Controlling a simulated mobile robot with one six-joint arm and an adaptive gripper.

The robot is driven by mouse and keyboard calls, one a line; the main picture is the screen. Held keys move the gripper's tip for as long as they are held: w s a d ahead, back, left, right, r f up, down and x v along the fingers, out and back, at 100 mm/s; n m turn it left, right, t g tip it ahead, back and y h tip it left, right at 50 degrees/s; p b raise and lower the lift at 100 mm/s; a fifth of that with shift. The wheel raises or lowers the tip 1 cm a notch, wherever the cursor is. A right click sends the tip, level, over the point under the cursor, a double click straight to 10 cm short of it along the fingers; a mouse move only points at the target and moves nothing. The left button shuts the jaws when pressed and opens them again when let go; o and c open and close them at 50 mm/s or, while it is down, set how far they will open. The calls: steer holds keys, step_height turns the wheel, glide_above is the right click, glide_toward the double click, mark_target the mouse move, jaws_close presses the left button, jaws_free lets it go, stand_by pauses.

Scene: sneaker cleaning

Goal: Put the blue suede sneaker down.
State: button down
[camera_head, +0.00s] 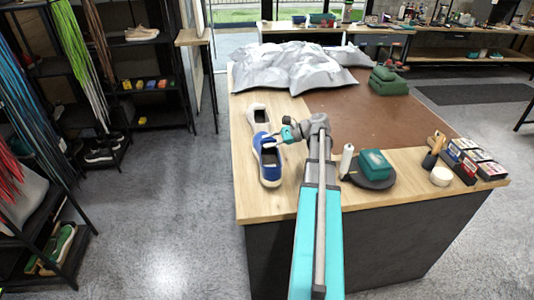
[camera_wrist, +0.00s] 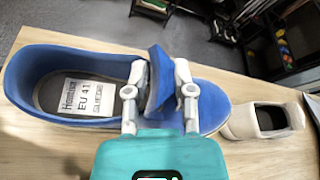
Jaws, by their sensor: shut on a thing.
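The blue suede sneaker (camera_head: 267,162) is at the left edge of the wooden table, with a white sole and a pale insole label. In the wrist view the blue sneaker (camera_wrist: 205,100) lies across the picture, its open heel at left and toe at right. My gripper (camera_head: 288,134) reaches it from the right. In the wrist view my gripper (camera_wrist: 160,92) is shut on the sneaker's raised blue tongue. The sneaker looks level and at or very near the tabletop; I cannot tell whether its sole touches.
Crumpled grey-white sheeting (camera_head: 290,66) covers the table's far left. A dark round tray (camera_head: 373,181), a green block (camera_head: 375,163) and a white bottle (camera_head: 346,160) stand right of my arm. The table's left edge is close.

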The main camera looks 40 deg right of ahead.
mark_target(270, 158)
steer(key=shift+w+d+f+b, duration=0.15)
steer(key=shift+d+f+b, duration=0.3)
steer(key=shift+f+b, duration=0.25)
steer(key=shift+a+f+b, duration=0.1)
steer(key=shift+f+b, duration=1.2)
steer(key=shift+b, duration=0.05)
steer(key=shift+c, duration=2.3)
jaws_free()
steer(key=p+v, duration=0.2)
steer(key=v, duration=0.5)
steer(key=shift+s+d+p, duration=0.2)
steer(key=shift+d+p, duration=0.05)
steer(key=shift+p, duration=0.1)
steer(key=shift+r, duration=0.1)
